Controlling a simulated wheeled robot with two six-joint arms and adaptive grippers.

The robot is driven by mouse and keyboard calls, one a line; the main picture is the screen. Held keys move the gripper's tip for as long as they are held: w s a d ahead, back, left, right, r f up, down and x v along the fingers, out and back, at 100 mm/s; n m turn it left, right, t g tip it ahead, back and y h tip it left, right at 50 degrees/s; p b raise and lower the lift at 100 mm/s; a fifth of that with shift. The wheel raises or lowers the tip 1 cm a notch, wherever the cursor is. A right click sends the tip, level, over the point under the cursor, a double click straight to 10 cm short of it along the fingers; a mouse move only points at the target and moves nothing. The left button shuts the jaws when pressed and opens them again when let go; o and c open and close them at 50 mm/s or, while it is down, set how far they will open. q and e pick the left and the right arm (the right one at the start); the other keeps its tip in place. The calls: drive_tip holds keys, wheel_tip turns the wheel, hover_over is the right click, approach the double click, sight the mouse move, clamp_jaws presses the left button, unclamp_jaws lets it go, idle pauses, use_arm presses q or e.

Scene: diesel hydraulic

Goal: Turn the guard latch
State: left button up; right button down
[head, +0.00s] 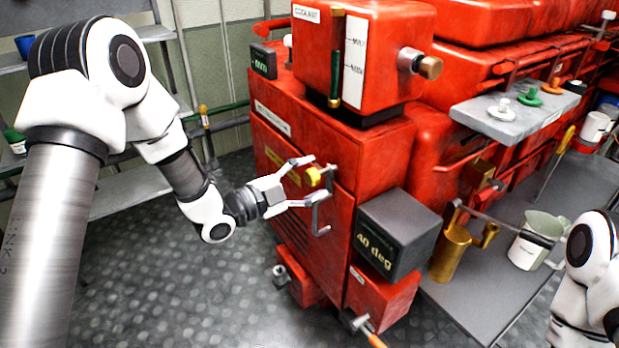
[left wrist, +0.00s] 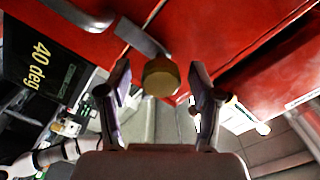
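The guard latch shows as a yellow knob (head: 313,177) on a grey bracket at the edge of the red front panel (head: 290,205). The left wrist view shows a gap between the knob and each finger (left wrist: 160,85). Part of my right arm shows at the right edge of the head view; its gripper cannot be made out.
A grey bar handle (head: 321,215) stands out from the panel just below the knob. A dark "40 deg" box (head: 398,237) juts out to the right. A brass can (head: 450,254) and a pale jug (head: 535,240) stand on the grey bench. The floor (head: 190,290) at left is open.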

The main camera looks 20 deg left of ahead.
use_arm(q)
drive_tip(key=v, duration=1.2)
drive_tip(key=s+d+f+n+g+y+p, duration=0.15)
drive_tip(key=s+d+f+g, duration=0.35)
drive_tip(key=f, duration=0.7)
drive_tip(key=s+d+f+n+g+y, duration=0.15)
drive_tip(key=s+f+g+y, duration=0.35)
drive_tip(key=f, duration=0.7)
drive_tip(key=s+a+f+n+g+y, duration=0.2)
drive_tip(key=s+a+f+n, duration=0.1)
drive_tip(key=s+n, duration=0.4)
drive_tip(key=s+a+f+n+g+y, duration=0.2)
drive_tip(key=s+a+f+n, duration=0.1)
drive_tip(key=s+f+n, duration=0.3)
drive_tip(key=s+n, duration=0.2)
drive_tip(key=shift+s+n, duration=0.2)
drive_tip(key=shift+n, duration=0.1)
